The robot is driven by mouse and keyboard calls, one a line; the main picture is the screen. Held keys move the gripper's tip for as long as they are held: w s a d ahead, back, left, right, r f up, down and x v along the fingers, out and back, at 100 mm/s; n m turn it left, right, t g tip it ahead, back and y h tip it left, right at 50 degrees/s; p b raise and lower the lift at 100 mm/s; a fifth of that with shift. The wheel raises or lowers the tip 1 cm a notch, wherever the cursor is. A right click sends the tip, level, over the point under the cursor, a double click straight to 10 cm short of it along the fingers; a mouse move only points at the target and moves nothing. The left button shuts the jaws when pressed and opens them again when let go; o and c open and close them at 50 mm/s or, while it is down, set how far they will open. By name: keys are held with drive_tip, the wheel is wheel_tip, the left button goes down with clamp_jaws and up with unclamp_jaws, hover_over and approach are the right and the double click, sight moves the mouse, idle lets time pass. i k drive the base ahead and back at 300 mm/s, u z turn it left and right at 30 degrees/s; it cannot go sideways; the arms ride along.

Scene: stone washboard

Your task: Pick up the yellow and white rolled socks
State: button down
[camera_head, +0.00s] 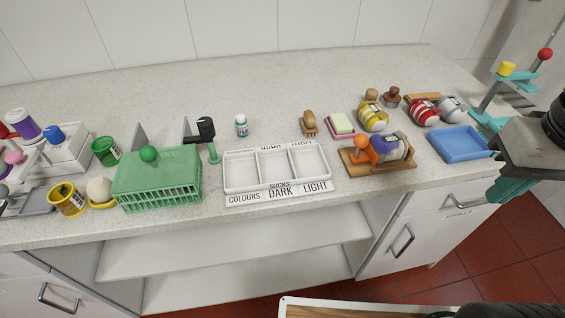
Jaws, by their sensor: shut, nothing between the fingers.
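The yellow and white rolled socks (373,117) lie on the stone counter, right of the middle, behind a wooden board. They sit just right of a soap bar on a pink dish.
A wooden board (402,167) with a purple-grey roll and an orange item is in front of the socks. A red-white roll (424,112) lies to their right. A blue tray (461,143), a teal stand (487,103) and a white sorting tray (279,194) are nearby.

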sight(373, 118)
drive_tip(key=z, duration=1.15)
drive_tip(key=i, duration=0.65)
drive_tip(key=u, duration=2.2)
